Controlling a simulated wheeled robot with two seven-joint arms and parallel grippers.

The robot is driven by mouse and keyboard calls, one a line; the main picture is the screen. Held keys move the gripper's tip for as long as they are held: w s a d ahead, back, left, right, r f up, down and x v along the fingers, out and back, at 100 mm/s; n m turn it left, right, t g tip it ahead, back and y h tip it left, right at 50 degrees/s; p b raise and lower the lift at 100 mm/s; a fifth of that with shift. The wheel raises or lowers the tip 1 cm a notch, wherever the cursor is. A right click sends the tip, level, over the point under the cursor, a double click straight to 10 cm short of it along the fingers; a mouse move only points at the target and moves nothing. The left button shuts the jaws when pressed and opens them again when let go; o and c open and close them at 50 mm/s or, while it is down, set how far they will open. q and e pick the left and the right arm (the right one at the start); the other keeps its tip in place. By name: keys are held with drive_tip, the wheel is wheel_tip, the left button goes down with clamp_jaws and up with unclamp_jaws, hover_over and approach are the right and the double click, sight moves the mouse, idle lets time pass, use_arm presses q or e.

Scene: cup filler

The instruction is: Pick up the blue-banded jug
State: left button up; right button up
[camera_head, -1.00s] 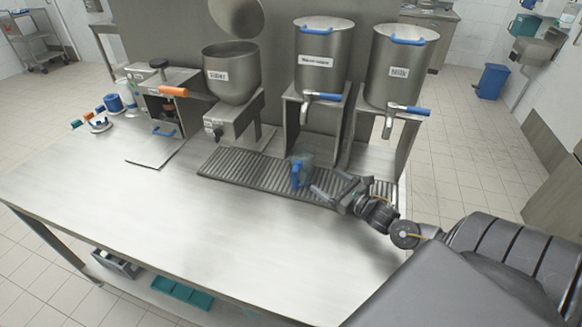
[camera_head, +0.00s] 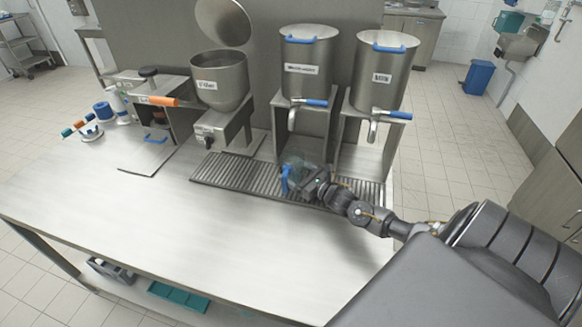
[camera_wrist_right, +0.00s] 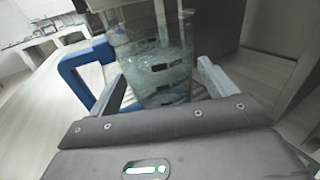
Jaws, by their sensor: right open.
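The jug (camera_head: 294,165) is clear with a blue handle and stands on the drip grate under the middle dispenser. In the right wrist view the jug (camera_wrist_right: 158,62) shows dark marks on its wall, with its blue handle (camera_wrist_right: 72,72) to the left. My right gripper (camera_head: 300,180) is at the jug, partly covering it in the head view. Its fingers (camera_wrist_right: 165,88) are open, one on each side of the jug's body; the left finger is between body and handle. I cannot tell whether they touch it. My left gripper is not in view.
The drip grate (camera_head: 225,174) runs below the dispensers. A hopper (camera_head: 220,82) and two steel tanks (camera_head: 306,65) (camera_head: 380,72) with blue-handled taps stand behind. A machine with an orange handle (camera_head: 158,100) is at left. The counter front (camera_head: 200,230) is clear.

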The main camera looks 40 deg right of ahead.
drive_tip(key=shift+w+a, duration=0.15)
drive_tip(key=shift+w, duration=0.8)
drive_tip(key=c, duration=1)
drive_tip(key=shift+c, duration=0.4)
drive_tip(key=shift+r, duration=0.1)
